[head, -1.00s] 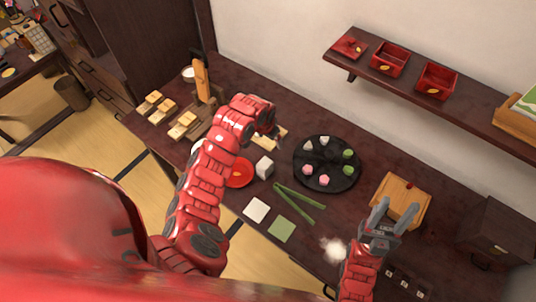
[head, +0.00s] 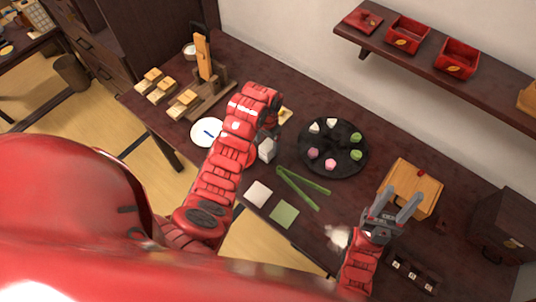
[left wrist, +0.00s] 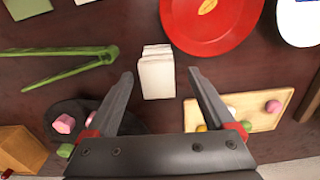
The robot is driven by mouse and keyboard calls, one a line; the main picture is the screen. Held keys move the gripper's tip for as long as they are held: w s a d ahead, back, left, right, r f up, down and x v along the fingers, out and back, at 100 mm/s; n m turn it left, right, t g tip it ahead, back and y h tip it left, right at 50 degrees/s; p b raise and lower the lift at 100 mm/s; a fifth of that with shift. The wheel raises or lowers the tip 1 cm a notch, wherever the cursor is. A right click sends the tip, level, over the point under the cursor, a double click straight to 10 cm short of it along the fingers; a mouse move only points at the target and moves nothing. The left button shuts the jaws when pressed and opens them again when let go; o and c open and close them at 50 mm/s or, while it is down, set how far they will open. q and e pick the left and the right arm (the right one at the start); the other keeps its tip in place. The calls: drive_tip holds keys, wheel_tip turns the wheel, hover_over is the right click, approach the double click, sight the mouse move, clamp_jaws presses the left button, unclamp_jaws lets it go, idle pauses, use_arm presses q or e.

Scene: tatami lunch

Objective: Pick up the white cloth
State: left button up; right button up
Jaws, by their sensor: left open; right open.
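A white folded block that looks like folded cloth (head: 267,150) stands on the dark table beside my left gripper. In the left wrist view the folded block (left wrist: 157,75) lies beyond and between the fingertips, apart from both. My left gripper (left wrist: 160,74) is open and empty; in the head view its fingers (head: 272,128) are partly hidden by my arm. A flat pale square (head: 258,194) lies nearer the table's front edge, beside a green square (head: 284,214).
Green tongs (head: 302,188) lie right of the pale square. A black round plate (head: 334,169) with several sweets is behind them. A red plate (left wrist: 212,22) is close to the folded block. A white plate (head: 208,133) and wooden stand (head: 204,98) are left. A blurry white patch (head: 337,237) is near my right gripper.

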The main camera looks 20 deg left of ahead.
use_arm(q)
drive_tip(key=shift+d+f+p, duration=0.1)
drive_tip(key=shift+f+p, duration=0.25)
drive_tip(key=shift+f, duration=0.55)
drive_tip(key=shift+d+f+p, duration=0.1)
drive_tip(key=shift+f+p, duration=0.2)
drive_tip(key=shift+f, duration=0.05)
drive_tip(key=shift+w+f+p, duration=0.1)
drive_tip(key=shift+f+p, duration=0.2)
drive_tip(key=shift+f, duration=1.1)
clamp_jaws()
drive_tip(key=shift+r, duration=0.15)
